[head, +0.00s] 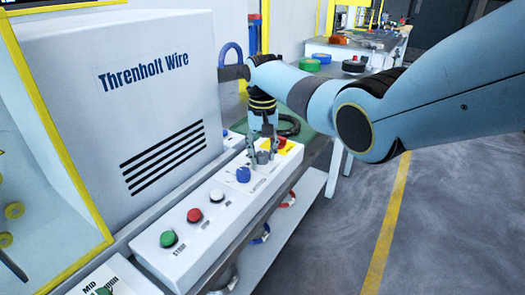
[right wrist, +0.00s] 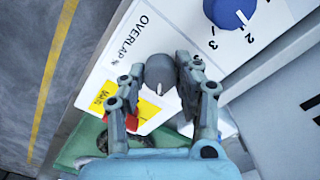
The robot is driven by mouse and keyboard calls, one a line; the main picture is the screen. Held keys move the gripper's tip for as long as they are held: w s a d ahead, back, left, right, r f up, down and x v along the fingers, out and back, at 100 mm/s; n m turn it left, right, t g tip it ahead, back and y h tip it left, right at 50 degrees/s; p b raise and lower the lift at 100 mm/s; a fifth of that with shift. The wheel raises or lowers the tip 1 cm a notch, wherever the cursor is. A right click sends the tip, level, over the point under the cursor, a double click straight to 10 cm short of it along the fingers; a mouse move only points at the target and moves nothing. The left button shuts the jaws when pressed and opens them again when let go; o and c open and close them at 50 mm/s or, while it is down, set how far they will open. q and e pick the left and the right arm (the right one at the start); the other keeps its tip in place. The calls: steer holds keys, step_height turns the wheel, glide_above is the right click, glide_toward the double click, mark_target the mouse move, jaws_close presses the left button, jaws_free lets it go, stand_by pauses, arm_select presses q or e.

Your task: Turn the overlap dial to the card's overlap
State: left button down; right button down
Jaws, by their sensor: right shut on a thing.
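The overlap dial (right wrist: 159,70) is a dark grey knob with a white pointer mark, on a white panel beside the printed word OVERLAP %. My right gripper (right wrist: 160,80) is shut on this dial, one finger on each side. In the head view my right gripper (head: 264,152) reaches down onto the far part of the control panel (head: 215,210), around the grey dial (head: 262,157). The dial's scale is mostly hidden by the fingers, so its setting cannot be read. I see no readable card with an overlap value. My left gripper is not in view.
A blue dial (head: 243,174) with numbers sits next to the grey one. White (head: 217,195), red (head: 194,215) and green (head: 168,239) buttons line the nearer panel. A red button (head: 281,142) on a yellow plate lies just beyond my gripper. The Threnholt Wire machine (head: 110,120) stands left.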

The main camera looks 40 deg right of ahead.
steer(key=shift+r+n+p, duration=0.15)
steer(key=shift+n+p, duration=0.5)
steer(key=shift+n, duration=0.45)
steer(key=n+p, duration=0.1)
steer(key=n, duration=0.1)
steer(key=shift+n, duration=0.4)
steer(key=n+p, duration=0.1)
steer(key=n, duration=0.4)
steer(key=n+p, duration=0.1)
steer(key=n, duration=0.5)
steer(key=shift+w+n, duration=0.1)
steer(key=shift+n, duration=0.2)
steer(key=n, duration=0.6)
steer(key=shift+n, duration=0.4)
steer(key=c, duration=0.9)
jaws_free()
steer(key=shift+c, duration=0.2)
